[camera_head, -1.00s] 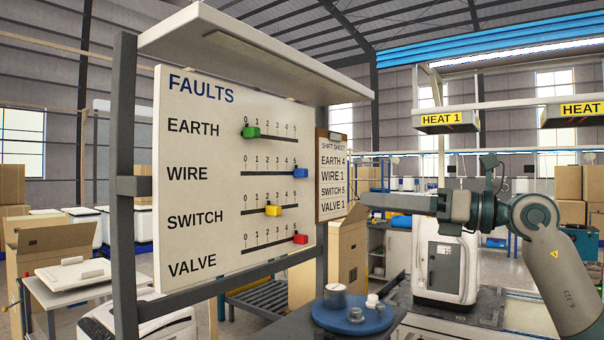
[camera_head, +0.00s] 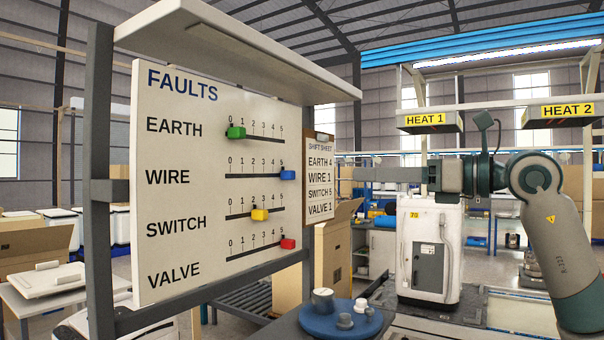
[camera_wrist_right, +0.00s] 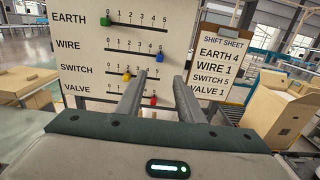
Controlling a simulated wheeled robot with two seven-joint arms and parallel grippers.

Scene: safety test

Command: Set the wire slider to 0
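The white FAULTS board (camera_head: 190,105) stands at the left with labelled slider rows. The blue wire knob (camera_head: 288,175) is at the right end of its track, at 5. It also shows in the right wrist view (camera_wrist_right: 160,57), ahead of the gap between the fingers. My right gripper (camera_head: 352,174) points left towards the board, right of the blue knob and apart from it. In the right wrist view its two fingers (camera_wrist_right: 159,79) are spread with nothing between them. My left gripper is in neither view.
A shift sheet clipboard (camera_head: 319,205) hangs at the board's right edge. A blue round tray (camera_head: 318,326) stands below.

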